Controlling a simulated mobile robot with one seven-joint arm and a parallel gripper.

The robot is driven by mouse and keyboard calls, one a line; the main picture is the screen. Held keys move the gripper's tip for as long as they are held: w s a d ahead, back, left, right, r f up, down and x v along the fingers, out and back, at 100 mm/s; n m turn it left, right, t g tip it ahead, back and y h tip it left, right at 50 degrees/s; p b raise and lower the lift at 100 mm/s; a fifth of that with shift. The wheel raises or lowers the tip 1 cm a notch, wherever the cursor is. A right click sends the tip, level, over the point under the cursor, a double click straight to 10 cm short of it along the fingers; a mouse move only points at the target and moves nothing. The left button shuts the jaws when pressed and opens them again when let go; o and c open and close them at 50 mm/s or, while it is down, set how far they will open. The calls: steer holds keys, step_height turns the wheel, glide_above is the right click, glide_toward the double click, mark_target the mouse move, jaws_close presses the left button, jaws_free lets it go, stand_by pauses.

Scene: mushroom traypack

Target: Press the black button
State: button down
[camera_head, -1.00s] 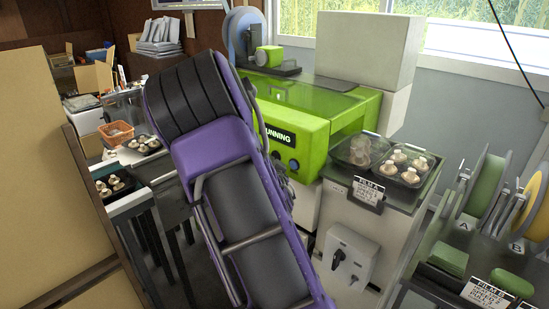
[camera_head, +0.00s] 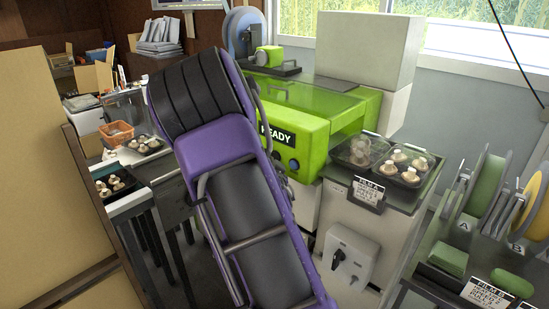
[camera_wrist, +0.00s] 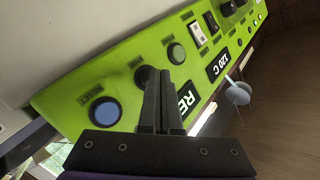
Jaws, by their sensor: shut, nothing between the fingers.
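In the wrist view, my gripper (camera_wrist: 160,78) is shut and empty, its fingers over the green control panel (camera_wrist: 70,90). A dark round button (camera_wrist: 142,75) shows just left of the fingertips and is partly covered by them; whether they touch it I cannot tell. A blue button (camera_wrist: 105,111) is to the left. In the head view, the green machine (camera_head: 345,115) has a display (camera_head: 277,136) showing "READY", partly hidden by my arm. My gripper is hidden there.
Further along the panel are rocker switches (camera_wrist: 198,36) and a "120 C" display (camera_wrist: 217,67). Film rolls (camera_head: 484,190) stand at right, and a tan board (camera_head: 60,180) is close at left.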

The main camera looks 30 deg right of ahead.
steer(key=shift+s+a, duration=0.1)
steer(key=shift+a, duration=0.25)
steer(key=shift+s+a, duration=0.3)
steer(key=shift+a, duration=0.5)
steer(key=shift+s+a, duration=0.3)
steer(key=shift+a, duration=0.5)
steer(key=shift+s+a, duration=0.3)
steer(key=shift+a, duration=0.5)
